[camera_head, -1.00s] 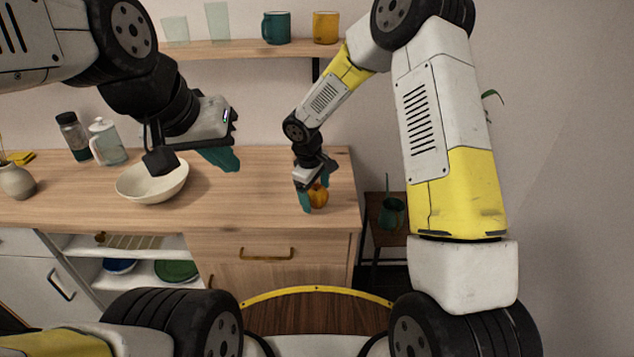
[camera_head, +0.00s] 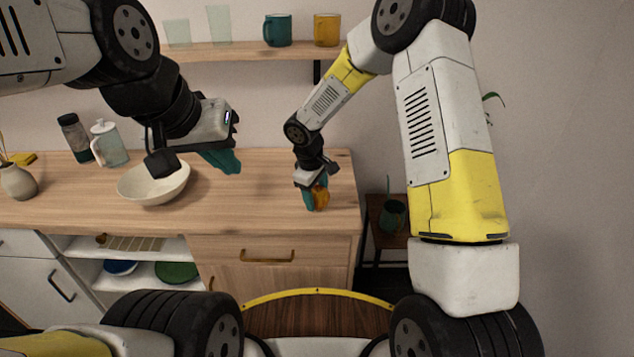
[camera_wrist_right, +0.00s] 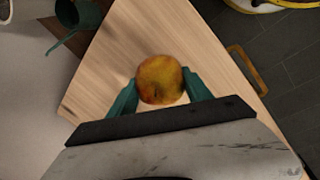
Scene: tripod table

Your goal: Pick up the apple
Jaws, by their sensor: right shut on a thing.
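The apple (camera_head: 321,197), orange-yellow with reddish patches, is at the right end of the wooden counter (camera_head: 255,200). In the right wrist view the apple (camera_wrist_right: 160,80) sits between the two teal fingers. My right gripper (camera_head: 314,197) is shut on the apple, one finger on each side of it; the right wrist view shows the fingers (camera_wrist_right: 160,88) against its sides. I cannot tell whether the apple touches the counter. My left gripper (camera_head: 222,160) hangs above the counter near the white bowl; its teal fingers overlap in view, so its opening is unclear.
The white bowl (camera_head: 135,187) stands below my left gripper. A glass pitcher (camera_head: 112,148), a dark-lidded jar (camera_head: 74,138) and a vase (camera_head: 17,182) stand further left. A shelf (camera_head: 240,49) with mugs is above. A low stand with a teal pot (camera_head: 394,214) is right of the counter.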

